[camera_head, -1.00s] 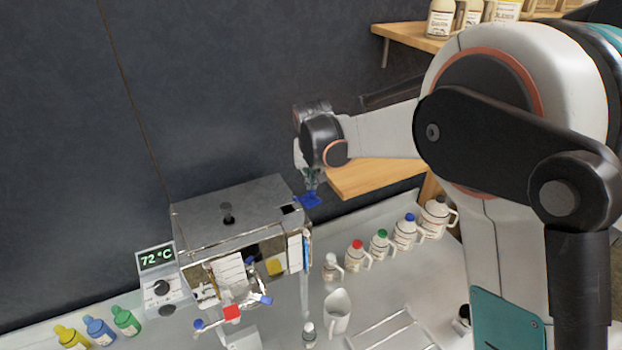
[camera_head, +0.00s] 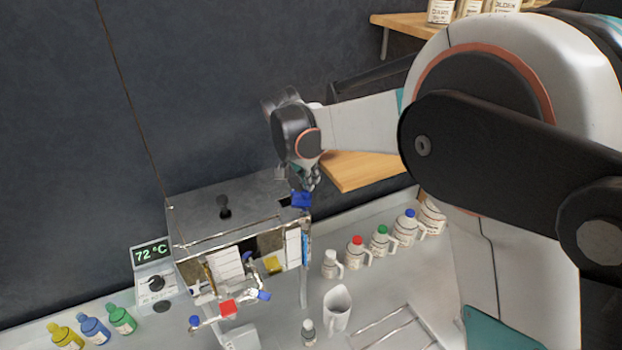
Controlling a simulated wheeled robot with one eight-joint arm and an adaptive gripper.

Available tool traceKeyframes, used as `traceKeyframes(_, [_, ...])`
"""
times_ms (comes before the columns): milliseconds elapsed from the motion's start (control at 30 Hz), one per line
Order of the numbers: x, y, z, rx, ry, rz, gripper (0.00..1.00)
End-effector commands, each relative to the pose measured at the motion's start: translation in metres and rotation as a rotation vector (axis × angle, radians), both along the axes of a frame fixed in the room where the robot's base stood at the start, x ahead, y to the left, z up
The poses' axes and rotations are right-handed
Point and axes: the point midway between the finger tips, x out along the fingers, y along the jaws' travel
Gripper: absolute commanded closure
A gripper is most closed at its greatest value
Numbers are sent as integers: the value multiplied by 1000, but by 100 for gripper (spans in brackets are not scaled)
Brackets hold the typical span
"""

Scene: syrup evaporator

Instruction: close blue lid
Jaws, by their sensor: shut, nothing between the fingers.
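The blue lid (camera_head: 301,200) is at the right end of the metal evaporator's top (camera_head: 190,207), beside a small dark opening (camera_head: 286,203). It looks raised and tilted rather than flat over the opening. My gripper (camera_head: 311,182) is just above and behind the blue lid, pointing down, with its fingers shut and empty. The fingers are small here and partly hidden by the wrist. I cannot tell whether they touch the lid.
A display reading 72 °C (camera_head: 152,254) stands left of the evaporator. Several jugs with coloured caps, among them a red-capped one (camera_head: 356,250), line the counter to the right. A wooden shelf (camera_head: 360,170) is behind my wrist. A white pitcher (camera_head: 337,308) stands in front.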

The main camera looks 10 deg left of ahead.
Motion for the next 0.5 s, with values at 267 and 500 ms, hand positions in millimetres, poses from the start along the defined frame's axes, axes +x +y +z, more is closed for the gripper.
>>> traceKeyframes(267, [-13, 5, -1, 0, 0, -261, 100])
traceKeyframes(500, [-23, 11, -1, 0, 1, -489, 100])
